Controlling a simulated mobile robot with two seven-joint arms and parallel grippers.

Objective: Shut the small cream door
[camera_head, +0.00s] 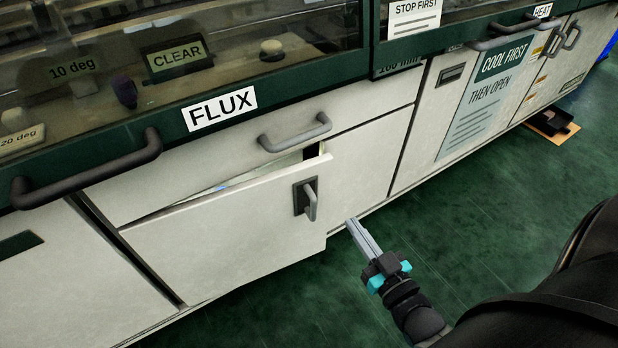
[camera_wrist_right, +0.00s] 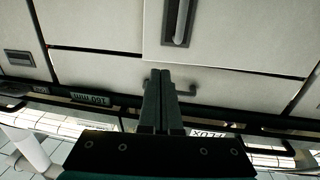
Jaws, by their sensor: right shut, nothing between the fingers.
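The small cream door (camera_head: 230,225) under the FLUX label is ajar. Its left side meets the cabinet, and its right edge stands out, with a dark gap along the top. A grey handle (camera_head: 309,200) on a dark plate sits near that right edge. My right gripper (camera_head: 350,222) is shut and empty, just right of the door's free edge and its lower corner in the head view. My left gripper is out of view.
A cream drawer with a grey pull (camera_head: 295,134) is above the door. A long dark handle (camera_head: 85,180) juts out at left. A fixed-looking cream panel (camera_head: 365,165) lies right of the door. The green floor (camera_head: 480,240) in front is mostly clear.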

